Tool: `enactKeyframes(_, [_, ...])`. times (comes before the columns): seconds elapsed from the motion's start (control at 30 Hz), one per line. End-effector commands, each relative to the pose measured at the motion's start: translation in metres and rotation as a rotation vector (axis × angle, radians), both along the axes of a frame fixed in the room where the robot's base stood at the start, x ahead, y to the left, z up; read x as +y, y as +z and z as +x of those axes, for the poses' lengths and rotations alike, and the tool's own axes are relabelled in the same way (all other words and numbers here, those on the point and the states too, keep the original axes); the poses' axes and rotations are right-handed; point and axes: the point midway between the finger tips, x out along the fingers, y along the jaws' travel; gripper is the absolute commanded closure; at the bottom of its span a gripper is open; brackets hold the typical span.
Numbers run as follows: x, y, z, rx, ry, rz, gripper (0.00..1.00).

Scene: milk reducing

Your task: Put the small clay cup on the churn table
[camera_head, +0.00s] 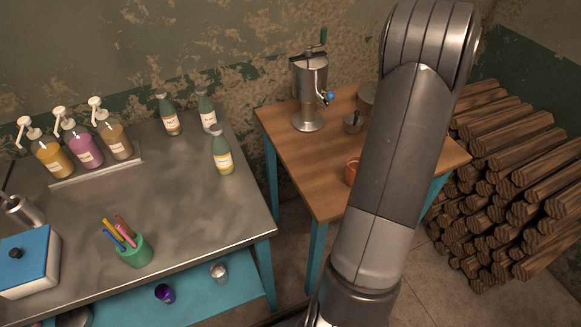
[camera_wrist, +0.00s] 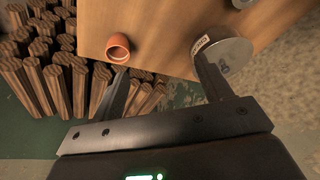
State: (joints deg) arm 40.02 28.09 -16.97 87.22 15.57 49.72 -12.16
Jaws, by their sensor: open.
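The small clay cup (camera_head: 351,172) is orange and stands on the wooden-topped churn table (camera_head: 290,145), partly hidden by my arm in the head view. In the wrist view the cup (camera_wrist: 118,43) sits on the tabletop near its edge, its opening showing. My gripper (camera_wrist: 162,68) is open with nothing between its fingers. The cup is just beyond the left fingertip, outside the gap; I cannot tell whether they touch. The steel churn (camera_head: 310,88) stands at the table's back left.
A labelled grey metal container (camera_wrist: 226,56) is close to my right finger. A small metal pot (camera_head: 353,123) stands mid-table. Stacked logs (camera_head: 510,180) lie to the right. A metal-topped table (camera_head: 190,205) at left holds bottles (camera_head: 222,155), pump dispensers (camera_head: 84,150) and a green pen cup (camera_head: 134,252).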

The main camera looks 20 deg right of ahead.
Motion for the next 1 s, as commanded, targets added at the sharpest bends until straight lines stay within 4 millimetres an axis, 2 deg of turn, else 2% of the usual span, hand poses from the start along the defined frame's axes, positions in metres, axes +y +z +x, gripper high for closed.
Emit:
enactKeyframes(0.03, [0.031,0.020,0.010,-0.019,0.038,0.000,0.29])
enactKeyframes(0.2, [0.124,0.062,0.022,-0.053,0.151,0.005,0.29])
enactKeyframes(0.33, [0.195,0.088,0.020,-0.077,0.243,0.005,0.29])
enactKeyframes(0.47, [0.264,0.108,0.007,-0.096,0.339,0.002,0.29])
enactKeyframes(0.57, [0.314,0.118,-0.009,-0.108,0.414,-0.005,0.29])
enactKeyframes(0.7, [0.378,0.126,-0.039,-0.122,0.519,-0.020,0.29])
enactKeyframes(0.9, [0.453,0.122,-0.094,-0.139,0.670,-0.055,0.29])
enactKeyframes(1.0, [0.481,0.115,-0.123,-0.148,0.738,-0.078,0.29])
